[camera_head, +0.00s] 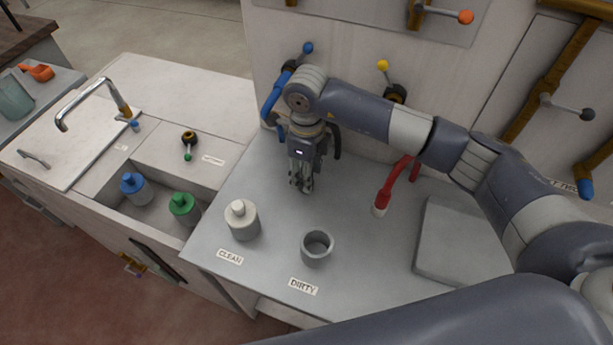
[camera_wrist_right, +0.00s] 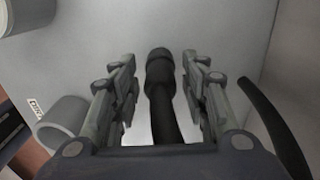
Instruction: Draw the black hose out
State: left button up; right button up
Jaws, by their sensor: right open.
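My right gripper (camera_head: 302,186) points down over the grey bench, near the back wall. In the right wrist view it (camera_wrist_right: 160,95) is open, with one finger on each side of a black hose (camera_wrist_right: 159,85) with a thicker end. Gaps show between the hose and both fingers. A black curved piece also shows at the right edge of the wrist view (camera_wrist_right: 275,122); I cannot tell if it is the same hose. In the head view a black curved part (camera_head: 337,142) shows just right of the gripper; the rest is hidden behind it. My left gripper is out of view.
A blue hose (camera_head: 273,97) hangs left of my wrist, and a red hose (camera_head: 383,195) stands to the right. A grey slab (camera_head: 458,240) lies at right.

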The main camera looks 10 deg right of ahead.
grip_shut()
jog(key=shift+r, duration=0.1)
jog(key=shift+r, duration=0.7)
dwell(0.4)
jog(key=shift+r+p, duration=1.2)
jog(key=shift+r, duration=0.85)
jog(key=shift+r, duration=0.15)
jog(key=shift+r+p, duration=0.75)
jog(key=shift+r, duration=1.15)
